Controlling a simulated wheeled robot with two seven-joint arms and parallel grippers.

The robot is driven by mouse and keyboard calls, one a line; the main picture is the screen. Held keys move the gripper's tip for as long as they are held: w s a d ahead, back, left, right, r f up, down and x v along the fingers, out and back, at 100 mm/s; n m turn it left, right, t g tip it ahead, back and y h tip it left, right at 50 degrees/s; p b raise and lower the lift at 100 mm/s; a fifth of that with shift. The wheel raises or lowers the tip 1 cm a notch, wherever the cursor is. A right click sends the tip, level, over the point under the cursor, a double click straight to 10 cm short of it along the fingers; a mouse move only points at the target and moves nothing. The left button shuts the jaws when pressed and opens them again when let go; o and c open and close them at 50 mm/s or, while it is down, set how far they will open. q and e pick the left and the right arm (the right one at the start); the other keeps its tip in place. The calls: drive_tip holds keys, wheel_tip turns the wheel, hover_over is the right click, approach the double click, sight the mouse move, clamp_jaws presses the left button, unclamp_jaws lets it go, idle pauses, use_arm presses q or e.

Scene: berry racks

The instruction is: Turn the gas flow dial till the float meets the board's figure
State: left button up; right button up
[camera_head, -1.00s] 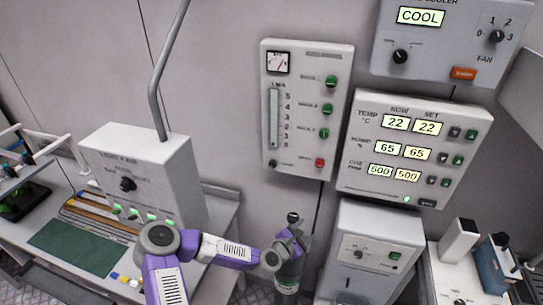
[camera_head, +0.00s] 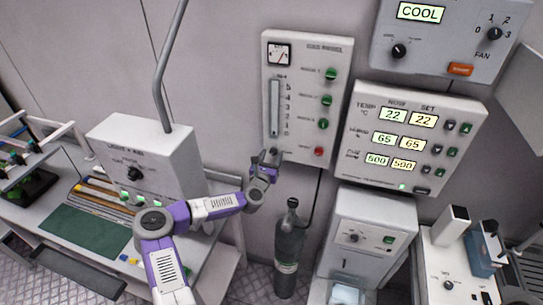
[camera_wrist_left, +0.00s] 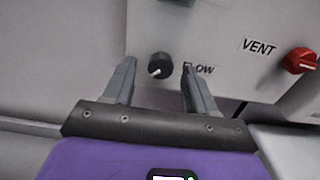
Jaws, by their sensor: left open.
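The gas panel (camera_head: 334,100) is a grey box on the wall with a vertical flow tube (camera_head: 274,107), a scale beside it and a small gauge at the top. The float's height is too small to tell. The black flow dial (camera_wrist_left: 160,65), labelled FLOW, is at the panel's lower left corner. My left gripper (camera_head: 265,158) is at that corner in the head view. In the left wrist view the open gripper (camera_wrist_left: 158,85) has the dial between and just beyond its two fingertips, apparently not touching. No board with a figure is identifiable. My right gripper is not in view.
A red VENT knob (camera_wrist_left: 300,61) is right of the dial. Several green knobs (camera_head: 327,100) line the panel. A dark gas cylinder (camera_head: 288,250) stands below. The climate display box (camera_head: 464,108) is mounted at the right, and a bench (camera_head: 50,205) stands at the left.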

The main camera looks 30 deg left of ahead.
use_arm(q)
drive_tip(key=shift+w, duration=0.35)
drive_tip(key=c, duration=1)
drive_tip(key=shift+c, duration=0.2)
